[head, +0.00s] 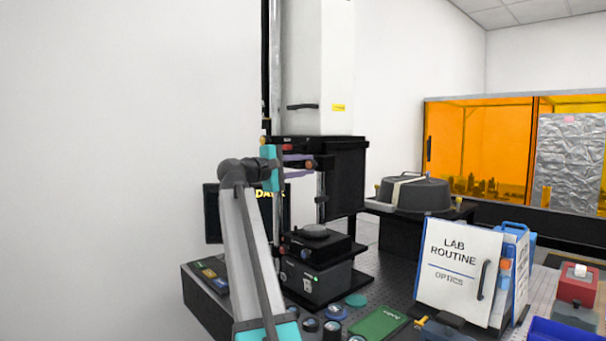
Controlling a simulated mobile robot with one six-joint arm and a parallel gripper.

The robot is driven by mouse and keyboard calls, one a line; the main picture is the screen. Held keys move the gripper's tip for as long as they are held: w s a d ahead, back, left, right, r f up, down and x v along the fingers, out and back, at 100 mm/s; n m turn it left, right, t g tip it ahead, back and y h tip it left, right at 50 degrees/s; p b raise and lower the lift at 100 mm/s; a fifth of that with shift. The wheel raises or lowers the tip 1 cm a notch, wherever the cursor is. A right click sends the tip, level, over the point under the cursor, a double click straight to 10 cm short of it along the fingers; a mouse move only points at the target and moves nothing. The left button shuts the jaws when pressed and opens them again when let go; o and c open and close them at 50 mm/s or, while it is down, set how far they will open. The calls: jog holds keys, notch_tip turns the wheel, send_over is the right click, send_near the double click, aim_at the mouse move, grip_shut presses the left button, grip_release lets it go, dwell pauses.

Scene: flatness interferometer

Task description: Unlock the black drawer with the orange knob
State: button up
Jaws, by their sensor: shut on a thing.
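The black drawer unit (345,185) sits on the tall instrument under its white column, with its dark front facing me. An orange knob (310,163) is on its left part. My gripper (305,164) comes in from the left with its purple fingers at the knob, shut on it. The fingers hide part of the knob, and I cannot tell how far it is turned. The drawer looks closed against the instrument.
A red knob (287,147) is just above my fingers. Below stands a black stage with a round grey disc (315,230). A white lab routine binder (458,270) stands at the right on the dark perforated table. An orange-windowed enclosure (480,150) is behind.

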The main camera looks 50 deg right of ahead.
jog(key=m+b, duration=0.5)
jog(key=m, duration=0.1)
jog(key=shift+f, duration=0.2)
jog(key=m+b, duration=0.2)
jog(key=m, duration=0.1)
jog(key=shift+r+m+b, duration=0.15)
jog(key=shift+m+b, duration=1.2)
jog(key=shift+m, duration=0.25)
jog(key=o, duration=1.1)
jog(key=shift+c, duration=0.2)
jog(key=shift+a, duration=0.1)
